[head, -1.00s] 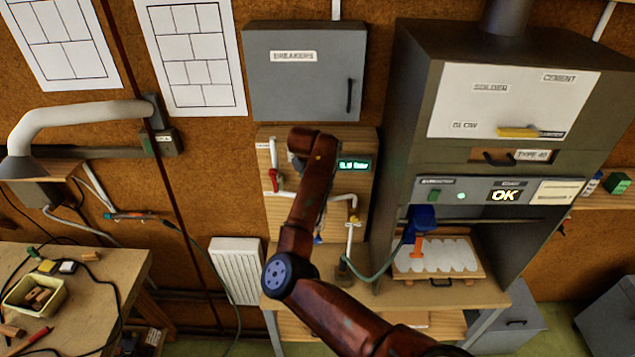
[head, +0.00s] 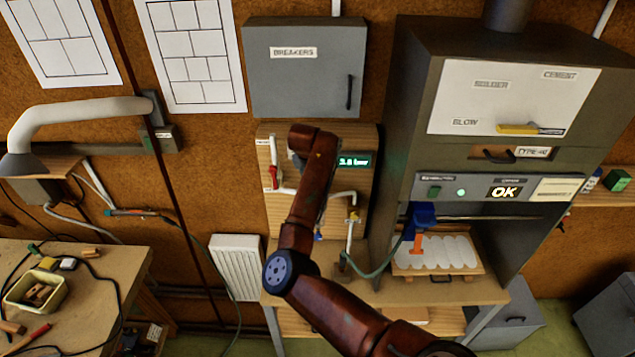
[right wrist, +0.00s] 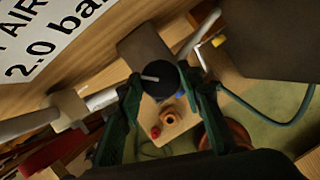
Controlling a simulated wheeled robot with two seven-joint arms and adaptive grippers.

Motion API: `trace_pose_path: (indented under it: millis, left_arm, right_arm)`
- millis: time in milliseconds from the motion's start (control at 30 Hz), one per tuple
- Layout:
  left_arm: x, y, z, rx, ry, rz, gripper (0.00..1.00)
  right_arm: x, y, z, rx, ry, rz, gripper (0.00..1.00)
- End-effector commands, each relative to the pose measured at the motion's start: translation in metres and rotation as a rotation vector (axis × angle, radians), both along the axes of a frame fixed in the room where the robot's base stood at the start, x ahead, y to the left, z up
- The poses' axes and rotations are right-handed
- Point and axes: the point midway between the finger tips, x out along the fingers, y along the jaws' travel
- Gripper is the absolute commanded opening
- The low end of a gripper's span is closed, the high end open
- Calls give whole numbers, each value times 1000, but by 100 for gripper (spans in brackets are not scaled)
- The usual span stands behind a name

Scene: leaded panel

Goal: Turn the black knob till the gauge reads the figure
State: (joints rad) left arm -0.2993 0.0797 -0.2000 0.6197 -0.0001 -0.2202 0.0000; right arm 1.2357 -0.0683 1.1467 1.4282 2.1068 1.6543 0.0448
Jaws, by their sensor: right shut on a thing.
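The black knob (right wrist: 165,84), with a pale pointer line on its face, shows in the right wrist view. My right gripper (right wrist: 160,92) has its green fingers on both sides of the knob and is shut on it. In the head view my right arm hides the knob and gripper. The gauge (head: 355,161) is a small dark display with green figures on the wooden panel, partly next to my arm. It seems to read about 3.0 bar, but the first digit is blurred. A white plate (right wrist: 50,35) bears the figure 2.0 bar. My left gripper is not in view.
The wooden panel (head: 366,190) also carries a red-handled valve (head: 273,176) and white pipes. A grey breaker box (head: 305,75) hangs above it. A dark cabinet (head: 410,100) stands close to the right. A green hose (head: 375,272) runs below.

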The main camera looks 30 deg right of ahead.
Motion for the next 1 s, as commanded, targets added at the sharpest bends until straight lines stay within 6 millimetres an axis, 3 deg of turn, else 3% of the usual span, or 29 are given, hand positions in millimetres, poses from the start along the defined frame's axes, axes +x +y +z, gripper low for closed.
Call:
trace_pose_path:
  millis: [367, 1000]
  left_arm:
    - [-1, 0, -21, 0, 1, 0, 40]
    - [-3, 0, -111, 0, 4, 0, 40]
  right_arm:
    - [-1, -1, -3, 1, -3, 104, 10]
    - [-2, -5, -5, -1, -4, 675, 10]
